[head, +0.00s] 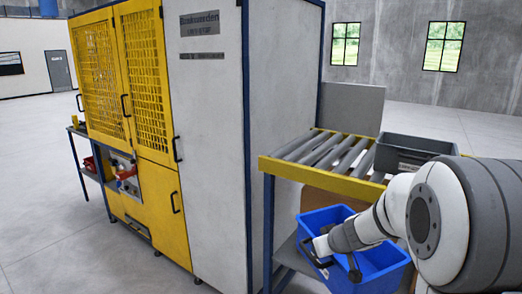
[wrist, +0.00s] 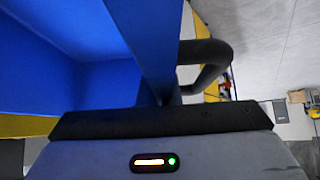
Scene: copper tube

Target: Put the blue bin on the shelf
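The blue bin (head: 375,262) is in front of the roller rack at the lower right of the head view, its open top facing up. My gripper (head: 335,262) is at the bin's near left rim and appears shut on its wall. In the wrist view, the bin (wrist: 95,85) fills the left side, and a dark finger (wrist: 205,62) lies against the outside of its wall; the other finger is hidden. The lower grey shelf (head: 288,254) of the rack shows left of the bin. I cannot tell whether the bin's base touches it.
The rack's roller top (head: 320,150) has a yellow edge rail and holds a dark grey tote (head: 412,150). A brown cardboard box (head: 315,198) sits beneath the rollers behind the bin. A tall yellow and grey machine (head: 205,130) stands to the left. Open floor lies at front left.

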